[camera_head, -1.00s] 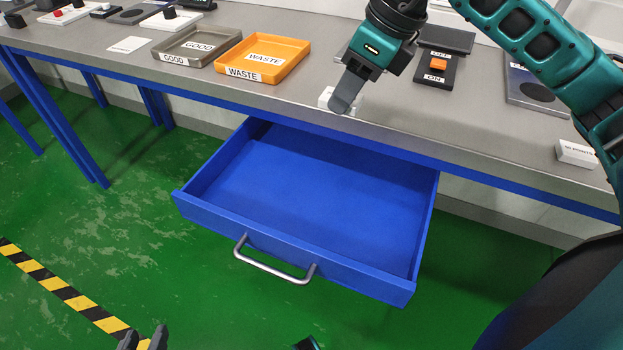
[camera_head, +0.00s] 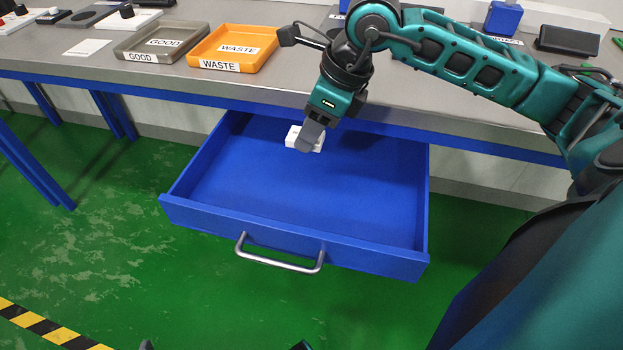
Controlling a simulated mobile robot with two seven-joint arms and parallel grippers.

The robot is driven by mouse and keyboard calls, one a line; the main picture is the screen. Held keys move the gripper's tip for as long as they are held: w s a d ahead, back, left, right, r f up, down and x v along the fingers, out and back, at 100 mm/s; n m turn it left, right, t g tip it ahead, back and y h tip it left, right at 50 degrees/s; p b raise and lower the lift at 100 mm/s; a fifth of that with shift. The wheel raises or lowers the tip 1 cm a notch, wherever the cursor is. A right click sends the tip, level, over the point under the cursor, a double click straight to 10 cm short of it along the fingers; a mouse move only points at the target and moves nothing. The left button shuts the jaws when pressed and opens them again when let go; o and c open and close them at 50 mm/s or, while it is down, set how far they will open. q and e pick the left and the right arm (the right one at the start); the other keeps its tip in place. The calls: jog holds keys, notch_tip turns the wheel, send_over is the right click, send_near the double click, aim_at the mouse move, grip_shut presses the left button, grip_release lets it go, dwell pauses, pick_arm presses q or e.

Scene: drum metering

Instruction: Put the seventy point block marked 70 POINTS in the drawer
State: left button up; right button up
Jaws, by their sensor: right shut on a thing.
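A small white block (camera_head: 292,137) is held in my right gripper (camera_head: 312,136). No marking on it can be read from here, and the fingers hide part of it. My right gripper is shut on it, over the back half of the open blue drawer (camera_head: 295,236). The block looks to be above the drawer floor; its exact height is hard to tell. The drawer is pulled out below the bench and looks empty inside.
The grey bench (camera_head: 420,105) runs behind the drawer. A grey GOOD tray (camera_head: 128,47) and an orange WASTE tray (camera_head: 262,61) stand on it at the left. The drawer handle (camera_head: 280,262) faces the open green floor.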

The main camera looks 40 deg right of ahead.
aim_at(304, 188)
notch_tip(304, 188, down, 12)
jog(key=shift+r+b, duration=0.1)
jog(key=shift+b, duration=1.1)
jog(key=o, duration=0.6)
jog(key=shift+f, duration=0.25)
jog(key=shift+c, duration=0.2)
pick_arm(q)
jog(key=shift+w+d+f, duration=0.1)
jog(key=shift+f, duration=0.4)
jog(key=shift+w+d+f, duration=0.1)
jog(key=shift+f, duration=0.4)
pick_arm(e)
jog(key=o, duration=0.5)
jog(key=shift+r, duration=0.1)
jog(key=shift+r, duration=0.25)
pick_arm(q)
jog(key=p, duration=0.1)
jog(key=r+p, duration=0.1)
jog(key=shift+s+a+r+p, duration=0.25)
jog(key=shift+a+p, duration=0.05)
jog(key=shift+a, duration=0.05)
pick_arm(e)
jog(key=v, duration=1.1)
jog(key=shift+s+d+r, duration=0.1)
jog(key=shift+s+r, duration=0.05)
jog(key=shift+r, duration=0.2)
pick_arm(q)
jog(key=shift+r, duration=0.1)
